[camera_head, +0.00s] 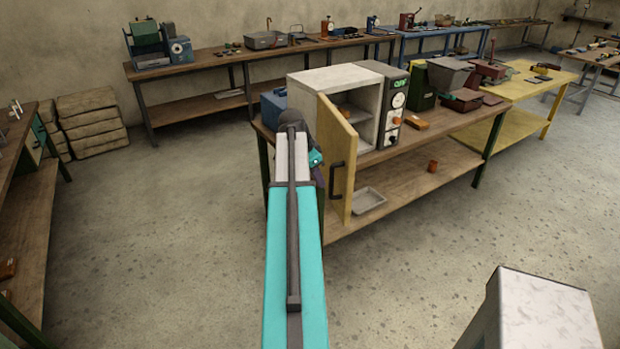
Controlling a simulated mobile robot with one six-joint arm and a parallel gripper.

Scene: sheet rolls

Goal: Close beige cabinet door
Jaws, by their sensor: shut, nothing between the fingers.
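The beige cabinet door (338,136) stands wide open, swung out from the left front edge of the white cabinet (365,87) on the bench. Its outer face, with a dark bar handle (334,182), is turned left toward my arm. The cabinet's interior and a shelf show through the opening. My gripper (319,176) is at the end of my arm, just left of the door's outer face. It is shut and empty, and mostly hidden behind my arm. I cannot tell whether it touches the door.
A grey unit with dials (390,105) stands right of the cabinet, and a blue box (272,108) to its left. A tray (369,201) lies on the lower shelf behind the door. The floor (175,220) left of the bench is clear.

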